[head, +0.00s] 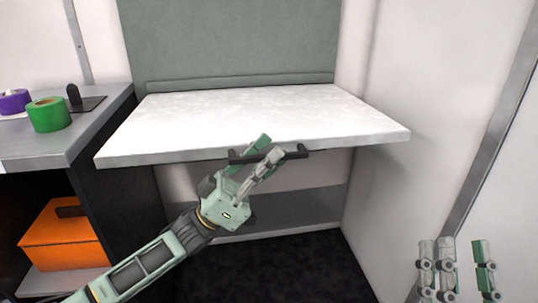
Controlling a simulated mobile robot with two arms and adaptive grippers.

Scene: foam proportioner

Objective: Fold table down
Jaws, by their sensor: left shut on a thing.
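The folding table (250,115) is a white panel standing out level from the back wall, under a grey-green wall panel. A dark handle (296,151) runs along its front edge. My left gripper (262,150) is at the front edge, its fingers shut around the left part of the handle. The fingers hide some of the handle. My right gripper (458,258) is low at the right, away from the table. Its fingers point up, with a gap between them, and nothing shows in it.
A grey counter (100,105) at the left holds a green tape roll (48,115) and a purple roll (14,101). An orange box (62,238) sits on a shelf below. A white wall stands close at the right. The space under the table looks clear.

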